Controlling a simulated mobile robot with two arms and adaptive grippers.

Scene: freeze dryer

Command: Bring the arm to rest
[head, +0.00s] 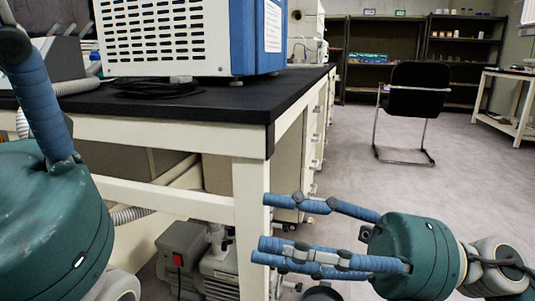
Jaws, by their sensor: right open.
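My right gripper (262,228) comes in from the lower right, with a green body and blue fingers. Its fingers are spread and nothing is between them. It is in front of the bench's white corner leg, below the black top; whether it touches the leg cannot be told. My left gripper (50,110) is at the left edge, large and close. Only its green body and a blue finger show, so its opening is hidden.
The bench (190,112) carries a blue and white machine (170,40). A pump (185,250) stands below the bench. A black chair (417,90), dark shelves (455,50) and a white side table (500,90) stand farther back.

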